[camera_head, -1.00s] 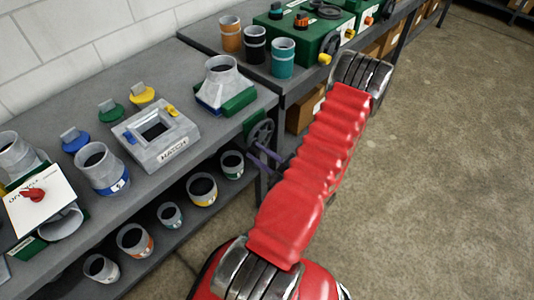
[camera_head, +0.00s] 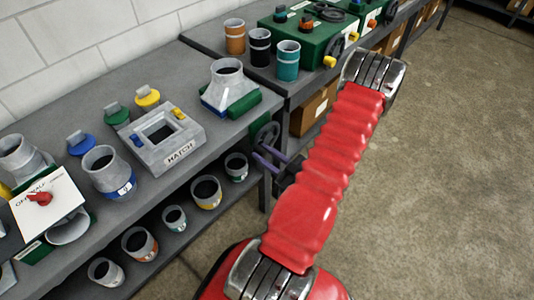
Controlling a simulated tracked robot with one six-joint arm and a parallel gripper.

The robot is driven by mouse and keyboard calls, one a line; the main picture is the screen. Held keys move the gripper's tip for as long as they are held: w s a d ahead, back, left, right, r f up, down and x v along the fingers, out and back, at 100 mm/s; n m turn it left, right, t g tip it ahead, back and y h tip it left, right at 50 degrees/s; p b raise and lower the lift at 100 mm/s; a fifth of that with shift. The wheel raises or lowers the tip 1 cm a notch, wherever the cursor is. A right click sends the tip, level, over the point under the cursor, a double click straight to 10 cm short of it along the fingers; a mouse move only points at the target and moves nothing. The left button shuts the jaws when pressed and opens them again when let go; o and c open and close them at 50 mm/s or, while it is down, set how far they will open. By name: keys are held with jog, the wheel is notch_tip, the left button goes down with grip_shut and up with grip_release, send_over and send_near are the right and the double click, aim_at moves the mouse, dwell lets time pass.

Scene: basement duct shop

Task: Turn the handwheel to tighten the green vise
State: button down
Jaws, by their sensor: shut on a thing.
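The green vise (camera_head: 243,104) sits at the right end of the near bench and holds a grey square-to-round duct fitting (camera_head: 226,82) between its jaws. Its dark handwheel (camera_head: 265,133) is on the bench's front side, below the vise. My gripper (camera_head: 266,157), with thin purple fingers, is at the lower part of the wheel and shut on it. The exact contact is small and hard to make out. My red arm hides part of the space to the right of the wheel.
The near bench (camera_head: 65,107) carries a hatch fitting (camera_head: 163,140), coloured caps and a switch panel (camera_head: 48,204). Its lower shelf holds several pipe collars. A second bench behind bears three cups and green boxes (camera_head: 309,40). The floor at right is clear.

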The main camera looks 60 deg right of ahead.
jog(key=shift+d, duration=0.2)
jog(key=c, duration=1.7)
grip_release()
jog(key=shift+a, duration=0.1)
jog(key=shift+s, duration=0.2)
jog(key=shift+v, duration=6.7)
